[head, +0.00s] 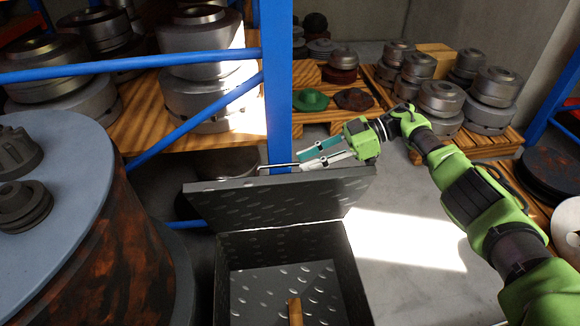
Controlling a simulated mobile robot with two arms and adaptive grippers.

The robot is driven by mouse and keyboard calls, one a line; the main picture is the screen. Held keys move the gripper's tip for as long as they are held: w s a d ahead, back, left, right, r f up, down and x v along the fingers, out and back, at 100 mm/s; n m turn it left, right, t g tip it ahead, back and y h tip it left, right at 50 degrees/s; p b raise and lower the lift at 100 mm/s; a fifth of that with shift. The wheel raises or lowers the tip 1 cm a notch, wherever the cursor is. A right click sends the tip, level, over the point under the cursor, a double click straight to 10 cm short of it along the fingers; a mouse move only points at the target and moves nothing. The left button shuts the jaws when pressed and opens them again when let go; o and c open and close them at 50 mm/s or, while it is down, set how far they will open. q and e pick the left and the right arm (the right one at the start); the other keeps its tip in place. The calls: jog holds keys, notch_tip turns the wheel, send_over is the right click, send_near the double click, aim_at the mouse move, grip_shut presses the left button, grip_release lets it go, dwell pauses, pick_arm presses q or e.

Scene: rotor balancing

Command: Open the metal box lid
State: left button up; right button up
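The dark metal box (350,275) with diamond-plate texture stands low in the middle of the head view. Its lid (270,200) is raised at the far side, standing steeply up, and the inside shows. An orange-brown piece (295,312) is in the box, cut off by the bottom edge. My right gripper (290,162) is just behind and above the lid's upper edge, fingers pointing left. Its teal and pale fingers look spread apart with nothing between them. Whether it touches the lid is unclear. My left gripper is not in view.
A large rusty drum (130,250) with a blue-grey top stands close on the left. A blue rack post (277,80) rises behind the lid. Pallets (310,75) with metal rotor parts fill the back. Clear floor (410,240) lies right of the box.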

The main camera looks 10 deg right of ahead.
jog(key=shift+v, duration=1.5)
